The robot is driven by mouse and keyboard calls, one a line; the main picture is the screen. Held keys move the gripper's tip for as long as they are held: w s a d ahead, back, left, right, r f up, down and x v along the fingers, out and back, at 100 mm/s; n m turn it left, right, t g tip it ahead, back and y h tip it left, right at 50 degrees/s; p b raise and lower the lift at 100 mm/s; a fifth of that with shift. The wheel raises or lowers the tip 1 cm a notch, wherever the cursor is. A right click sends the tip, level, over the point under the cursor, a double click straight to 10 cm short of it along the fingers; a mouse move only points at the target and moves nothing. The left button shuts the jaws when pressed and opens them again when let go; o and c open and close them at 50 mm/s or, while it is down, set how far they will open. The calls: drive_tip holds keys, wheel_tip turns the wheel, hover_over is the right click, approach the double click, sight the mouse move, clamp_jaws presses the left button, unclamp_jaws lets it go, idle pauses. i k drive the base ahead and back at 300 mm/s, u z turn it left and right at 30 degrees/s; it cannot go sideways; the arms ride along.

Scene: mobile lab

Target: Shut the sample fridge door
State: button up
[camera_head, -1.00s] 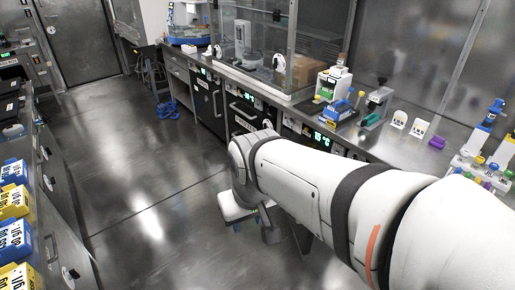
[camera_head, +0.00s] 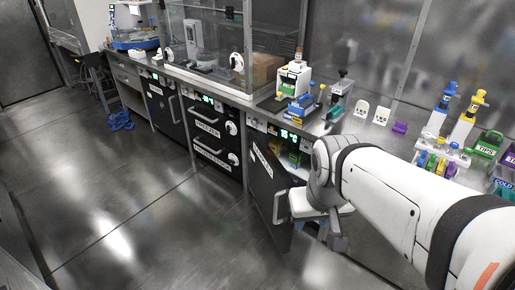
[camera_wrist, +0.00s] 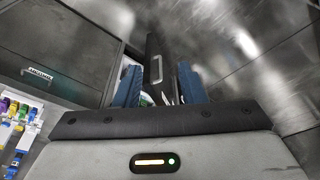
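The sample fridge door (camera_head: 266,185) stands open in the head view, swung out from the counter front into the aisle, its handle (camera_head: 279,208) on the outer face. Behind it the lit fridge interior (camera_head: 293,152) shows coloured items. My gripper (camera_wrist: 160,85) shows two blue fingers, apart, in the wrist view. A dark upright panel with a pale handle, apparently the fridge door (camera_wrist: 154,60), appears between the fingertips. I cannot tell whether they touch it.
The freezer (camera_head: 212,128) and another dark cabinet (camera_head: 163,105) are left of the fridge, both shut. The counter (camera_head: 350,128) above carries bottles, racks and instruments. Open floor (camera_head: 130,215) lies left of the door. Blue clogs (camera_head: 120,121) lie farther back.

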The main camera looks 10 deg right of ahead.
sight(269, 183)
drive_tip(key=u, duration=1)
drive_tip(key=k, duration=0.75)
drive_tip(key=z, duration=1.15)
drive_tip(key=i, duration=0.95)
drive_tip(key=z, duration=0.1)
